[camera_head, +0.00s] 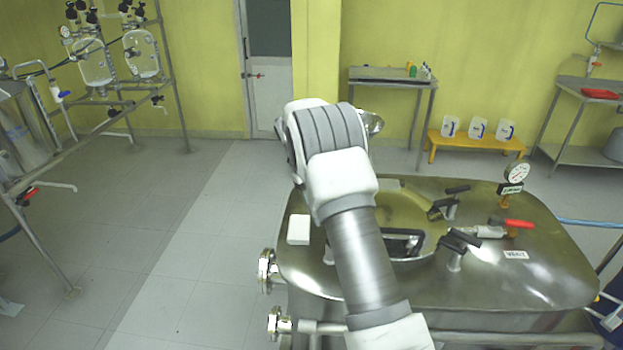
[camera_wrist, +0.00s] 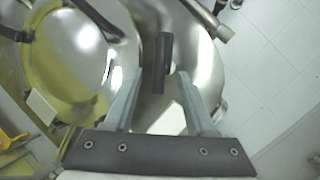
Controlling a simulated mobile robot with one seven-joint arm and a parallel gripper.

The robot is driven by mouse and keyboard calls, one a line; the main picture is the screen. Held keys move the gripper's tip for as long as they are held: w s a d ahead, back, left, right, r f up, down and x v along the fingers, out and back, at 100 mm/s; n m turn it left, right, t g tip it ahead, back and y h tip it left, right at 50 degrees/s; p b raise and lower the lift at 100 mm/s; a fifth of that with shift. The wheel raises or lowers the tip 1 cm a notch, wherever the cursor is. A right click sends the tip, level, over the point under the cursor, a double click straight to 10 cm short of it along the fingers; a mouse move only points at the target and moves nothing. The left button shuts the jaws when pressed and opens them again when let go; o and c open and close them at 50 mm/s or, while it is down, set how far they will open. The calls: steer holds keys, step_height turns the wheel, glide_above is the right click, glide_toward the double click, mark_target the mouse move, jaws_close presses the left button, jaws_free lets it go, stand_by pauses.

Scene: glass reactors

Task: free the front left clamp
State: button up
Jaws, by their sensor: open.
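In the wrist view a black clamp handle (camera_wrist: 163,62) stands out over the shiny vessel top, just right of the round lid (camera_wrist: 65,60). My gripper (camera_wrist: 160,76) is open, with one finger on each side of the handle's near end. I cannot tell whether the fingers are at its height or above it. Nothing is held. In the head view my arm hides the gripper and most of the lid's left side. A small metal piece (camera_head: 328,254) shows beside my arm there, perhaps part of the front left clamp.
The steel vessel (camera_head: 520,275) carries two more black-handled clamps (camera_head: 448,205) (camera_head: 457,246) right of my arm. A gauge (camera_head: 517,172), a red-handled valve (camera_head: 518,224) and a white block (camera_head: 298,229) are on it.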

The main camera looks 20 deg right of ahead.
steer(key=p+v, duration=0.1)
steer(key=v, duration=1)
